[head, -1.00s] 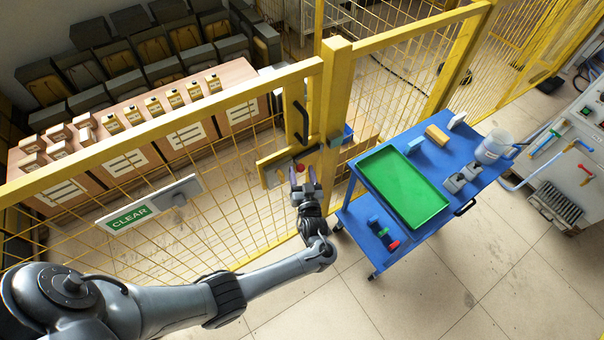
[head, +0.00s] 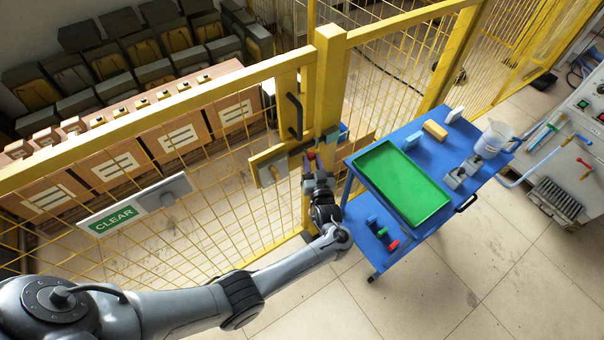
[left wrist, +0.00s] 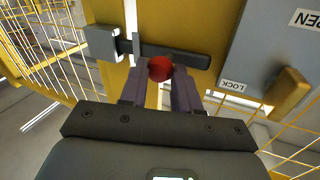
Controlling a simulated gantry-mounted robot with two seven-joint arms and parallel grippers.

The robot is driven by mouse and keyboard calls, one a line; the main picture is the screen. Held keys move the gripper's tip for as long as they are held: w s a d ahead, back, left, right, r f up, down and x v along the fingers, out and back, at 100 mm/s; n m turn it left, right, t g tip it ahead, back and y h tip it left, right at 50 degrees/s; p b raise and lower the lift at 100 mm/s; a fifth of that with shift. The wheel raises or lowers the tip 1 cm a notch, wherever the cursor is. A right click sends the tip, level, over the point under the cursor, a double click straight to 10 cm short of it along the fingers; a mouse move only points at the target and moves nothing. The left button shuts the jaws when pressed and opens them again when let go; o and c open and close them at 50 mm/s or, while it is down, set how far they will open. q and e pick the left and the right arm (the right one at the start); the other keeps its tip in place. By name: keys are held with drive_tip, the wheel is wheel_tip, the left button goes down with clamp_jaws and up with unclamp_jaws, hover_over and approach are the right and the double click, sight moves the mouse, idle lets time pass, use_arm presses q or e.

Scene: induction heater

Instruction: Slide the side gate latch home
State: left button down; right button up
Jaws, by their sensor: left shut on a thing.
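The side gate latch is a dark sliding bolt (head: 301,148) on a yellow plate of the fence gate (head: 268,168). The left wrist view shows the bolt (left wrist: 185,56) running through a thin grey guide. Its end lies at or just inside a grey keeper block (left wrist: 101,42); I cannot tell how deep. My left gripper (head: 311,166) is at the latch, with its fingers shut on the bolt's red knob (left wrist: 160,68). A grey plate (left wrist: 265,50) beside it reads LOCK and OPEN. My right gripper is not in view.
A blue cart (head: 432,135) with a green tray (head: 402,187) stands right of the gate post (head: 328,90). A CLEAR sign (head: 115,219) hangs on the mesh at left. Boxes (head: 120,165) stand behind the fence. The floor in front is clear.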

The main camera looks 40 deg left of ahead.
use_arm(q)
drive_tip(key=shift+w+d+f, duration=0.1)
drive_tip(key=shift+w+f, duration=0.05)
drive_tip(key=shift+w, duration=0.15)
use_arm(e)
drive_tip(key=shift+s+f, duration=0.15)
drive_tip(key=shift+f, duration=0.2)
use_arm(q)
drive_tip(key=c, duration=1)
unclamp_jaws()
drive_tip(key=shift+c, duration=0.2)
drive_tip(key=shift+o, duration=1.2)
drive_tip(key=shift+w, duration=0.15)
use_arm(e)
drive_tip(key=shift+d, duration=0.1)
use_arm(q)
drive_tip(key=shift+r, duration=0.2)
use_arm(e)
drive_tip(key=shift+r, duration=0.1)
